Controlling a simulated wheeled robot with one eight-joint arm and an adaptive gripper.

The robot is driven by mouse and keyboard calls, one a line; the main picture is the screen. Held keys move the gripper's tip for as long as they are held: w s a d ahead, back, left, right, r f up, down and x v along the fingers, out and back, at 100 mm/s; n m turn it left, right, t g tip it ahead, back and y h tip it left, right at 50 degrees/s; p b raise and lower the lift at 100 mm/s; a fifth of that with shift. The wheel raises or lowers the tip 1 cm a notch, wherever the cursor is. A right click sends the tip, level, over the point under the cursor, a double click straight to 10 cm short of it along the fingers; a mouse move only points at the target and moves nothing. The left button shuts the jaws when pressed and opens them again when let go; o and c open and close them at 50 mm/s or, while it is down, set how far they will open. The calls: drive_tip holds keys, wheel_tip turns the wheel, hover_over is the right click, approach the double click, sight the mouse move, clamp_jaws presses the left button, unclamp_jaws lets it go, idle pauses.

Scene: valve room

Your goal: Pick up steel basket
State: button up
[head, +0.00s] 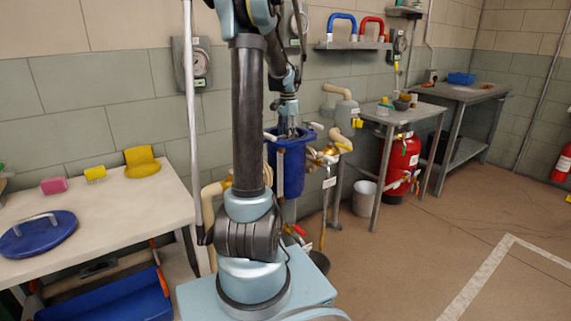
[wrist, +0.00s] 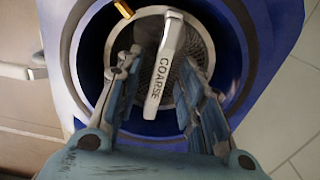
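The steel basket (wrist: 202,48) is a round perforated mesh cup sitting down inside a blue cylindrical housing (wrist: 266,22). A pale handle bar (wrist: 164,62) marked "COARSE" spans its top. My gripper (wrist: 160,62) points down into the housing mouth, with its two fingers apart, one on each side of the handle. I see gaps between the fingers and the bar. In the head view, my gripper (head: 288,130) is at the top of the blue housing (head: 294,168). The basket is hidden there by the housing wall and my arm.
A brass piece (wrist: 124,9) sits on the housing rim. Brass valves and tan pipes (head: 330,152) stand just right of the housing. A pale table (head: 110,215) with a blue lid (head: 38,235) is at left. Open floor (head: 430,240) lies at right.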

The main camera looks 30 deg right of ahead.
drive_tip(key=shift+f, duration=0.65)
drive_tip(key=shift+c, duration=0.2)
clamp_jaws()
